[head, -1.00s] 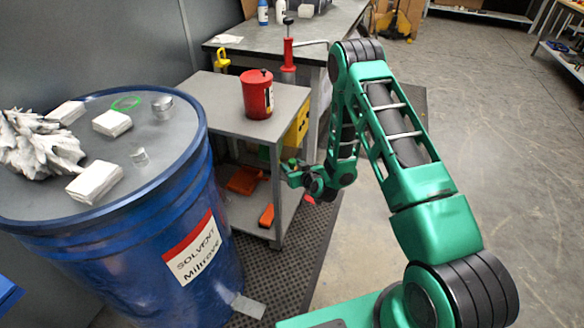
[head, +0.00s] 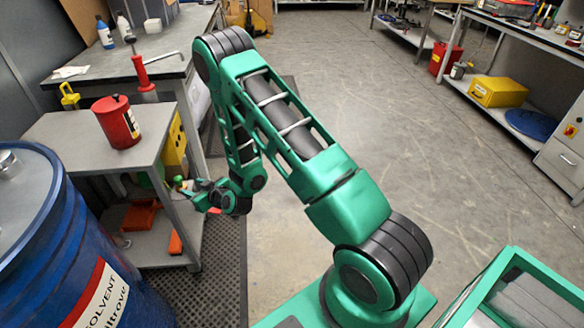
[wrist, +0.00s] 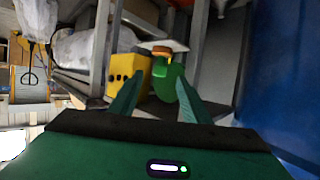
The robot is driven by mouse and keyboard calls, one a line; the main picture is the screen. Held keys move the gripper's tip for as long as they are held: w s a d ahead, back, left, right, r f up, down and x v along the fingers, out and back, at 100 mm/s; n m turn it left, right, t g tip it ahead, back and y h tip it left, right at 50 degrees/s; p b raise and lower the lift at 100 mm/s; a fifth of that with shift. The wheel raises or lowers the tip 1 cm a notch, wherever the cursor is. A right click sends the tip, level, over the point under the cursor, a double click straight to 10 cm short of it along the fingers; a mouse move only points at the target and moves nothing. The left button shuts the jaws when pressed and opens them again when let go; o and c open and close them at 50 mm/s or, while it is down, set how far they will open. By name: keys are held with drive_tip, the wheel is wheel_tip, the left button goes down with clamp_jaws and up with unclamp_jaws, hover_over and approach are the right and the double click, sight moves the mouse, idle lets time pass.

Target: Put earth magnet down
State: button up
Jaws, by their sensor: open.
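I cannot pick out the earth magnet with certainty. My gripper (head: 192,190) is at the right side of the grey cart (head: 70,126), below the level of its top, fingers towards the cart. In the wrist view the fingers (wrist: 157,98) are spread and nothing is clearly held. A green object with an orange band (wrist: 172,80) shows beyond and between the fingertips, near a yellow box (wrist: 128,74); its distance is unclear. A small silver cylinder (head: 8,163) stands on the blue solvent drum (head: 82,245), at the left edge of the head view.
A red can (head: 117,122) stands on the cart top; orange items (head: 139,215) lie on its lower shelf. A workbench (head: 170,60) with bottles is behind. Shelving with a yellow case (head: 497,92) is at the right. The floor (head: 340,70) between is open.

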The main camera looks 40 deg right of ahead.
drive_tip(key=s+d+r+g, duration=0.3)
drive_tip(key=d+r+g, duration=0.1)
drive_tip(key=d+r, duration=0.5)
drive_tip(key=s+d+r+m+g+h, duration=0.2)
drive_tip(key=s+d+r+g+h, duration=0.1)
drive_tip(key=s+d+r, duration=0.75)
drive_tip(key=s+d+r+m+g, duration=0.2)
drive_tip(key=s+r, duration=0.1)
drive_tip(key=s, duration=0.7)
drive_tip(key=s+d+r+m+g, duration=0.2)
drive_tip(key=s+r+m, duration=0.1)
drive_tip(key=s, duration=0.8)
drive_tip(key=s+d+r+m+g, duration=0.1)
drive_tip(key=s+r+m+g, duration=0.1)
drive_tip(key=s, duration=0.9)
drive_tip(key=shift+s+d+r, duration=0.15)
drive_tip(key=shift+d+r, duration=0.25)
drive_tip(key=shift+r, duration=0.2)
